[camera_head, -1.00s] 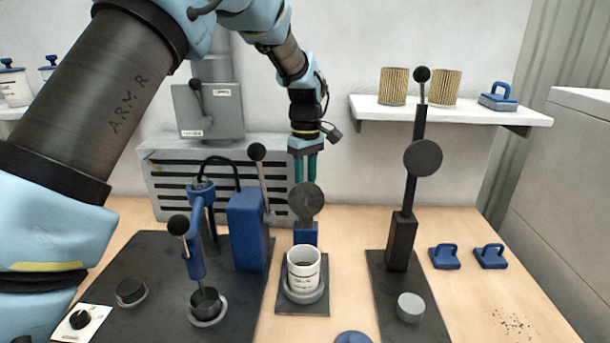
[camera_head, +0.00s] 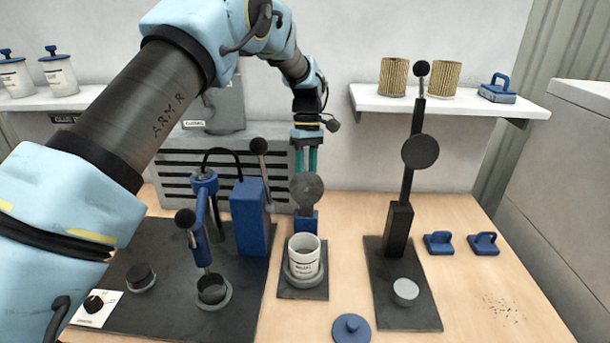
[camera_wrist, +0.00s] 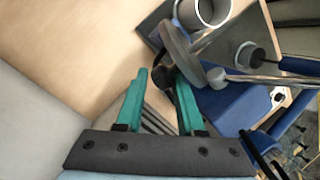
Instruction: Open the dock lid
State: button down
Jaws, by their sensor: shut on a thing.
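The dock lid (camera_head: 307,188) is a round grey disc. It stands upright on a blue hinge block (camera_head: 303,223) behind the dock's cup seat. In the seat stands a white labelled cup (camera_head: 303,262), open at the top. My gripper (camera_head: 306,165) points down behind the raised lid, its teal fingers partly hidden by the disc. In the wrist view, my gripper (camera_wrist: 162,78) has its fingertips around a dark knob at the back of the lid (camera_wrist: 178,46). The fingers are shut on that knob, though the contact is partly hidden.
A black press (camera_head: 400,225) with a tall lever stands to the right. A blue pump-like fixture (camera_head: 249,215) stands close on the left. A blue round cap (camera_head: 351,328) lies in front. Two blue handled blocks lie at right. A slotted grey box (camera_head: 180,168) stands behind.

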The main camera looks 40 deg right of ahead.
jog(key=c, duration=0.7)
grip_release()
jog(key=shift+d+f, duration=0.4)
jog(key=shift+d, duration=0.3)
jog(key=shift+c, duration=0.2)
jog(key=shift+o, duration=0.8)
jog(key=shift+a+r, duration=0.1)
jog(key=shift+w+a+r, duration=0.1)
jog(key=shift+w+a, duration=0.05)
jog(key=shift+w, duration=0.05)
jog(key=b+v, duration=0.3)
jog(key=v, duration=0.7)
jog(key=shift+r, duration=0.35)
jog(key=shift+a, duration=0.1)
